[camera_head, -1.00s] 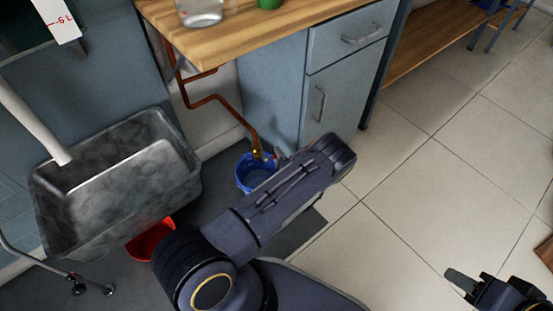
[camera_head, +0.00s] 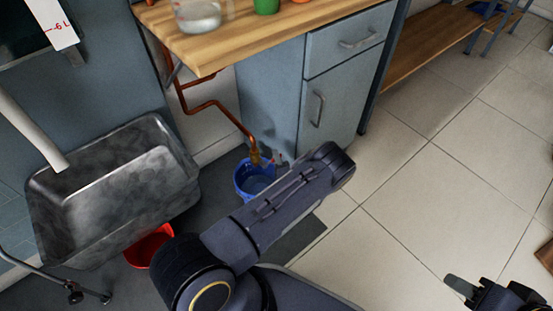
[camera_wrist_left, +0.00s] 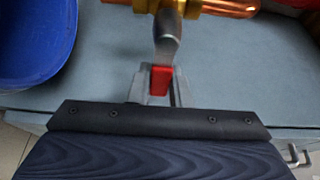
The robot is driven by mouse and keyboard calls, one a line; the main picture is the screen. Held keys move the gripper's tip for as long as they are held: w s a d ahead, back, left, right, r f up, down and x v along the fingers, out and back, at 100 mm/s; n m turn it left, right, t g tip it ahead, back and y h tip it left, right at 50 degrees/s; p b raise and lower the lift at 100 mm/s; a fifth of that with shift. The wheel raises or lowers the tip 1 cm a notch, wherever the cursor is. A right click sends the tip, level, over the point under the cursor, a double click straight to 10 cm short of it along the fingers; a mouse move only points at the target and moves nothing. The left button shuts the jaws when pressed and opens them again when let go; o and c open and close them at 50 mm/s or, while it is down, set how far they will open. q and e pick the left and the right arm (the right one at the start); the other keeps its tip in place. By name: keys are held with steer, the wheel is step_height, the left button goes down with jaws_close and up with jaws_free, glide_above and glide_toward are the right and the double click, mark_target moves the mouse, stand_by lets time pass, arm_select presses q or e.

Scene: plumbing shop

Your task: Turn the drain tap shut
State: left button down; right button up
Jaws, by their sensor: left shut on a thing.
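The drain tap is a brass valve (camera_wrist_left: 185,8) on a copper pipe, at the top of the left wrist view. Its grey metal lever with a red end (camera_wrist_left: 161,78) points toward my wrist. My left gripper (camera_wrist_left: 160,90) is shut on the red end, one finger on each side. In the head view the brass tap (camera_head: 254,156) hangs at the lower end of the copper pipe, above the blue bucket (camera_head: 243,187). My left forearm hides most of the gripper there. My right gripper (camera_head: 462,286) is at the lower right edge, partly cut off, away from the tap.
A wooden-topped bench (camera_head: 232,45) with a grey-blue cabinet (camera_head: 333,104) stands behind the tap. A grey basin (camera_head: 115,190) is at left, with a red bucket (camera_head: 149,247) beneath it.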

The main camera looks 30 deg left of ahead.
arm_select(q)
steer(key=c, duration=1.3)
jaws_free()
steer(key=shift+c, duration=0.2)
steer(key=p+v, duration=0.2)
steer(key=v, duration=0.5)
steer(key=shift+s+d, duration=0.3)
steer(key=shift+d, duration=0.05)
